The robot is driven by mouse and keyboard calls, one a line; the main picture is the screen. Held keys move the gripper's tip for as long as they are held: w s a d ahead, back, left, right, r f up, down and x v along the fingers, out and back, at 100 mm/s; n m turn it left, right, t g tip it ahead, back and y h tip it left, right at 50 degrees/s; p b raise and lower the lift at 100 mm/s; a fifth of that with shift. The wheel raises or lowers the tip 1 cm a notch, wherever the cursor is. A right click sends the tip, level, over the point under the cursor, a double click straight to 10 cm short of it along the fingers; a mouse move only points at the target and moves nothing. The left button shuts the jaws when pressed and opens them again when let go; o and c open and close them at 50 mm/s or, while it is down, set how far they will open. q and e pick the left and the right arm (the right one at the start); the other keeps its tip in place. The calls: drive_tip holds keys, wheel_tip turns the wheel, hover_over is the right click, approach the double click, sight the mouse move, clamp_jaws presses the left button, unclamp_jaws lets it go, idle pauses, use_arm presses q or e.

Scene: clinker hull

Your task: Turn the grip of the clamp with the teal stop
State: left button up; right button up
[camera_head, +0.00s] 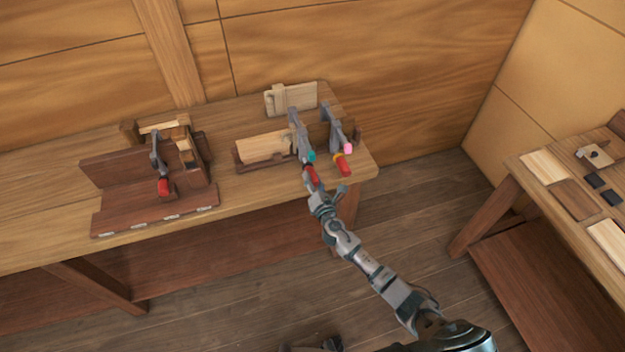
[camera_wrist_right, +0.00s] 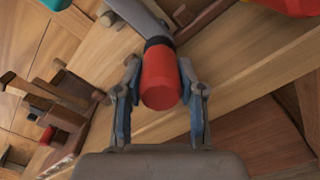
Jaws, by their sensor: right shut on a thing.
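The clamp with the teal stop (camera_head: 311,156) sits at the right part of the workbench. Its grey bar (camera_head: 298,130) runs back from the stop, and its red grip (camera_head: 312,175) points toward me. My right gripper (camera_head: 316,191) is at this grip. In the right wrist view, the red grip (camera_wrist_right: 160,80) lies between the two fingers of my right gripper (camera_wrist_right: 161,95), which is shut on it. A bit of the teal stop (camera_wrist_right: 56,4) shows at the top left there. My left gripper is not in view.
A second clamp with a pink stop (camera_head: 348,148) and red grip (camera_head: 344,166) stands close on the right. Another clamp (camera_head: 164,186) is on a dark wooden fixture (camera_head: 120,167) at the left. A pale board (camera_head: 264,147) lies beside the teal-stop clamp. Another table (camera_head: 522,168) stands at right.

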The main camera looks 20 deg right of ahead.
drive_tip(key=shift+w+r, duration=0.1)
drive_tip(key=shift+r, duration=0.05)
drive_tip(key=o, duration=1)
drive_tip(key=shift+o, duration=0.7)
drive_tip(key=shift+w, duration=0.15)
drive_tip(key=s, duration=1.2)
drive_tip(key=shift+d+f, duration=0.25)
